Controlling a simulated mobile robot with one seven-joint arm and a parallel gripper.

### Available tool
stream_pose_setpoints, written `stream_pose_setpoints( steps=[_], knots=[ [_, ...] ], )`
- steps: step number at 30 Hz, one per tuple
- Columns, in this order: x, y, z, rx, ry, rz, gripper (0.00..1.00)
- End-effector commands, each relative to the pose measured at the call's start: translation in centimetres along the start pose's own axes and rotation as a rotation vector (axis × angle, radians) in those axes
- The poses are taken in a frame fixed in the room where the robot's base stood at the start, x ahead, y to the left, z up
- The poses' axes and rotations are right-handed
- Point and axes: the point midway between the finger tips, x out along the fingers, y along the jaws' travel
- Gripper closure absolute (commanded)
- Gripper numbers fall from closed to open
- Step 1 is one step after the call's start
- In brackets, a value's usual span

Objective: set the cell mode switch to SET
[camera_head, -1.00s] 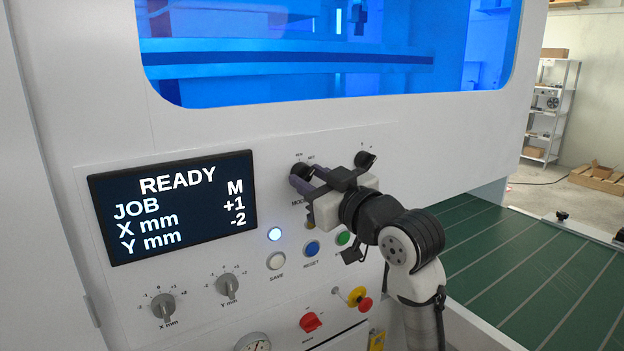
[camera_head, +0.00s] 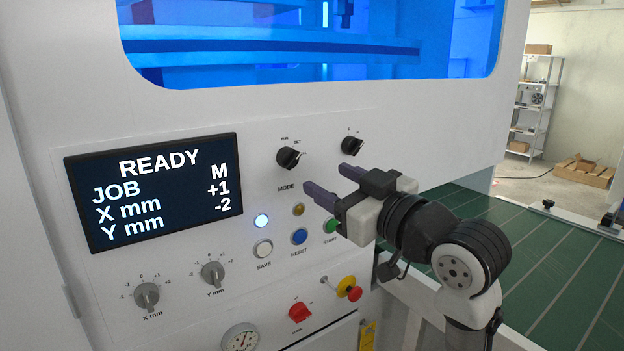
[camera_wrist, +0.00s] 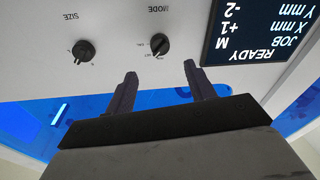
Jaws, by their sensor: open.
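The black MODE switch knob (camera_head: 289,158) is on the white panel right of the screen, with RUN and SET labels above it. Its light pointer mark appears to face the upper right; I cannot tell exactly which label it meets. In the wrist view the knob (camera_wrist: 159,44) appears upside down beyond my fingers. My gripper (camera_head: 327,178) is open and empty, to the lower right of the knob and apart from it. Its two purple-grey fingers also show in the wrist view (camera_wrist: 160,74), with a gap between them and the knob.
The SIZE knob (camera_head: 352,146) sits right of MODE. The screen (camera_head: 155,190) reads READY, JOB M, X +1, Y -2. Below are SAVE (camera_head: 263,249), RESET (camera_head: 299,236) and START (camera_head: 331,226) buttons, and a red-and-yellow control (camera_head: 349,288). A green conveyor (camera_head: 540,260) lies at right.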

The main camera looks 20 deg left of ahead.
Motion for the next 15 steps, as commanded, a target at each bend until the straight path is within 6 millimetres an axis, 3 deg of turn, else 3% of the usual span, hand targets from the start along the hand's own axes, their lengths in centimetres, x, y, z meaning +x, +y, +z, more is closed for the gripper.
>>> stream_pose_setpoints(
  steps=[6,15],
  knots=[
    [-3.6,0.1,0.1,-0.001,0.001,0.002,0.46],
    [-4.7,0.0,0.0,0.0,0.0,0.0,0.46]
  ],
)
